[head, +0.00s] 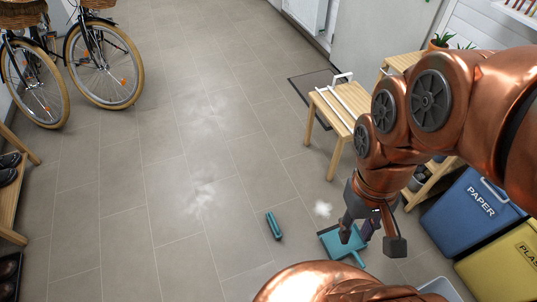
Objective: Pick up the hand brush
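The hand brush (274,225), a small teal bar-shaped thing, lies on the tiled floor near the lower middle of the head view. A teal dustpan (333,243) lies on the floor to its right, partly hidden behind my gripper. My gripper (371,240) hangs pointing down over the dustpan's right side, with its two fingers spread apart. It is to the right of the brush and apart from it. I see nothing held between the fingers. How high it is above the dustpan I cannot tell.
A white fluffy clump (322,209) lies between brush and bench. Pale dusty patches (203,198) mark the open floor. A wooden bench (340,108) stands at right, with blue (470,215) and yellow (505,262) bins nearer. Bicycles (100,65) stand at upper left.

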